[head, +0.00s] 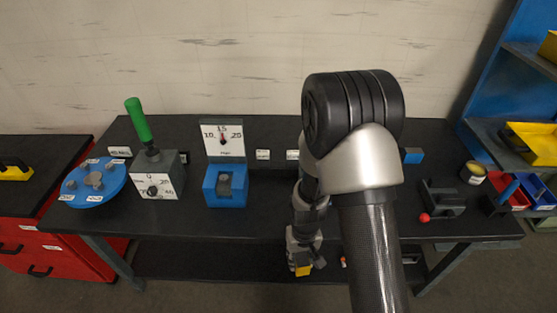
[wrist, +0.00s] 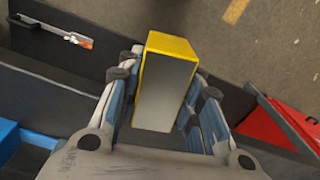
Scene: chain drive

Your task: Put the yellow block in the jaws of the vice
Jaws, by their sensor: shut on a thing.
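My gripper (head: 303,260) hangs low at the front edge of the bench, pointing down. It is shut on the yellow block (head: 304,271), which sticks out beyond the fingertips. In the wrist view the block (wrist: 168,80) stands between both fingers (wrist: 165,95), with yellow edges and a grey-looking face. A dark device with a red ball knob (head: 440,199), which looks like the vice, sits on the bench to the right of my arm. The opening of its jaws is too small to make out. The gripper and block are well left of it.
The black bench (head: 270,222) also carries a blue gauge fixture (head: 226,190), a grey box with a green lever (head: 155,175) and a blue disc (head: 92,183). A round tin (head: 473,173) stands near the vice. A red cabinet (head: 50,245) is at left, blue shelves at right.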

